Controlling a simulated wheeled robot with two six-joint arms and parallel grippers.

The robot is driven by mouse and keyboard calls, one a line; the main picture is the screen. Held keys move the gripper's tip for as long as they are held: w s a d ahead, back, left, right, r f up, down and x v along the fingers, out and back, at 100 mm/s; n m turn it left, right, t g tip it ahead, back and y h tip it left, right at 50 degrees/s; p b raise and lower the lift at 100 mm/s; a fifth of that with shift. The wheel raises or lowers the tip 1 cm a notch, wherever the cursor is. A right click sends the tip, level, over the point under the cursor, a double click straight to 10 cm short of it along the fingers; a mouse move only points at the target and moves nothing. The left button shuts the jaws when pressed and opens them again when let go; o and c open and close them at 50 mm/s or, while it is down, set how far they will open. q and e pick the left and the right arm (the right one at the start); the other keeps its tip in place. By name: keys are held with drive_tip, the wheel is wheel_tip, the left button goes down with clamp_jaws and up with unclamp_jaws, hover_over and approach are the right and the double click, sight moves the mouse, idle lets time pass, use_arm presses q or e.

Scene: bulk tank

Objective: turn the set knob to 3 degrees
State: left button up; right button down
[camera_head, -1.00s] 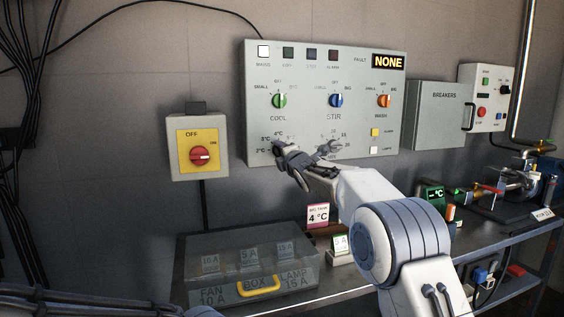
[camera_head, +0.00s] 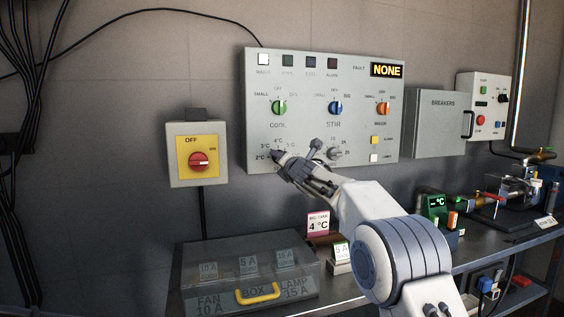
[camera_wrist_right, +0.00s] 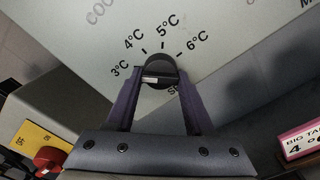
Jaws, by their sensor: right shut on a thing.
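The set knob (camera_wrist_right: 158,71) is a dark round knob on the grey control panel (camera_head: 330,62), seen in the right wrist view. Marks from 3°C at its left to 6°C at its right fan out above it. A pale strip shows on its left half; I cannot tell exactly which mark it points at. My right gripper (camera_wrist_right: 155,85) is shut on the knob, one finger on each side. In the head view my right gripper (camera_head: 281,158) covers the knob at the panel's lower left. My left gripper is not in view.
A yellow switch box with a red knob (camera_head: 199,161) hangs left of the panel. Below are a clear fuse box (camera_head: 222,268) and a "4 °C" card (camera_head: 318,223) on the bench. A breakers box (camera_head: 437,125) is on the right.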

drive_tip(key=shift+f, duration=0.1)
drive_tip(key=shift+c, duration=1.4)
unclamp_jaws()
drive_tip(key=b+v, duration=0.6)
drive_tip(key=v, duration=0.4)
drive_tip(key=shift+s, duration=0.25)
drive_tip(key=shift+d, duration=0.1)
